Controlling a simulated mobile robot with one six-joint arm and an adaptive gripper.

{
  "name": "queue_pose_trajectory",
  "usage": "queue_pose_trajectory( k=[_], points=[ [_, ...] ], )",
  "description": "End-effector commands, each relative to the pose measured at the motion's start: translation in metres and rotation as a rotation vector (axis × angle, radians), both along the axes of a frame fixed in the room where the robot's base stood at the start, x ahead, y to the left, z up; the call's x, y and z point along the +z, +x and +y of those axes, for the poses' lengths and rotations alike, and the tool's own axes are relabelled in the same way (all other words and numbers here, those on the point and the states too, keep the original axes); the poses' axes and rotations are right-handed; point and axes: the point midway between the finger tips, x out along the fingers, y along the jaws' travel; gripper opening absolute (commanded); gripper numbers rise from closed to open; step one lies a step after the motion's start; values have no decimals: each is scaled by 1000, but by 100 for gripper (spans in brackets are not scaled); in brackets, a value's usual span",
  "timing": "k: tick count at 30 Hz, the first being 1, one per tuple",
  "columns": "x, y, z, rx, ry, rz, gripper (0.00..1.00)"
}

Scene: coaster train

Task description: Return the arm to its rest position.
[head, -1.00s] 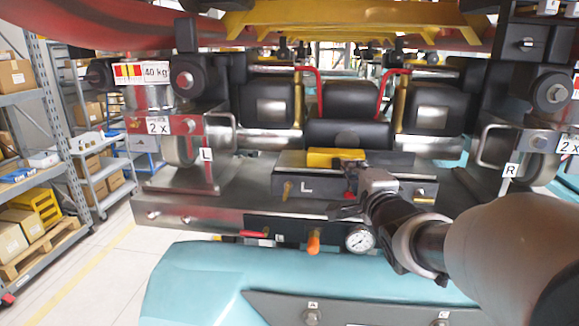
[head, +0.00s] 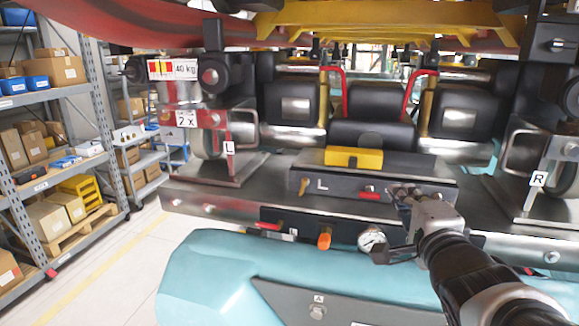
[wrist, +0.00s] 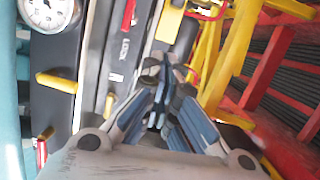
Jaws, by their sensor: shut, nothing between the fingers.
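The arm reaches in from the lower right of the head view. A yellow block (head: 354,158) sits on top of the dark box, left of and above the gripper. I cannot tell whether the fingertips touch the box.
A pressure gauge (head: 371,238) and an orange knob (head: 324,241) are below the box. The teal body (head: 215,275) lies in front. Black coaster seats (head: 465,112) stand behind. Shelves with boxes (head: 58,160) are on the left, beside clear floor (head: 120,262).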

Motion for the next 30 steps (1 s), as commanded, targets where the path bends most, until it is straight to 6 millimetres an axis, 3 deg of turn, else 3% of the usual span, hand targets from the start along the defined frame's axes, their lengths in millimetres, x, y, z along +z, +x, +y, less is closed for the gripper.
queue_pose_trajectory(
  k=[5,10,16,23,25,30],
  points=[
    [-25,-24,6,-30,-288,211,0],
    [-67,-71,23,78,-644,517,0],
    [-112,-143,58,404,-995,786,0],
    [-145,-229,100,893,-1294,889,0],
    [-175,-233,100,912,-1297,903,0],
    [-230,-238,99,925,-1285,925,0]
  ],
)
